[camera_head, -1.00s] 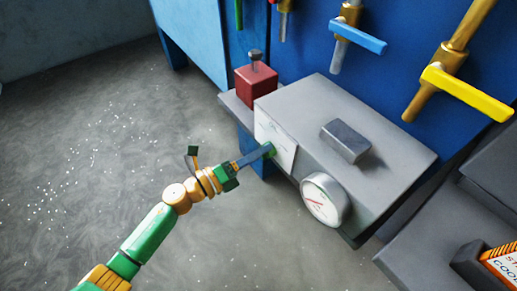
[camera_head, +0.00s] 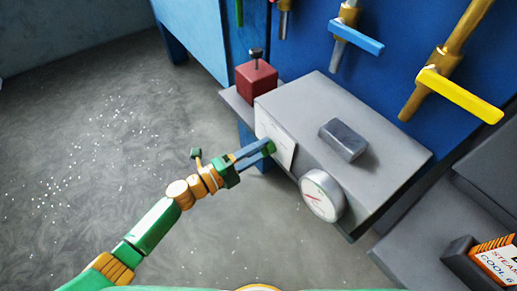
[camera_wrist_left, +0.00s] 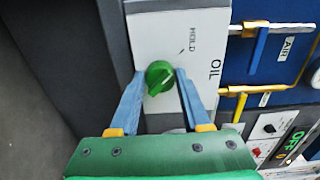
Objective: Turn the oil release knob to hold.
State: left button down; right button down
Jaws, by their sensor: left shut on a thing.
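The green oil release knob (camera_wrist_left: 159,77) sits on a white plate (camera_wrist_left: 155,35) marked HOLD and OIL in the left wrist view. The HOLD word is above and right of the knob, with a short dark mark near it. The knob's raised ridge slants; which end points is unclear. My left gripper (camera_wrist_left: 160,80) has its blue fingers on both sides of the knob, shut on it. In the head view my left gripper (camera_head: 262,150) reaches the white plate (camera_head: 276,140) on the grey box's front, largely hiding the knob. My right gripper is not in view.
A round gauge (camera_head: 321,195) is on the grey box (camera_head: 310,110), right of the plate. A red block (camera_head: 256,80) stands behind. Blue (camera_head: 357,38) and yellow (camera_head: 460,94) lever handles hang at the upper right. The floor at left is open.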

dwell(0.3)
pick_arm(q)
jog(key=shift+c, duration=1.8)
grip_release()
jog(key=v, duration=0.7)
jog(key=shift+b, duration=0.45)
jog(key=shift+f, duration=0.1)
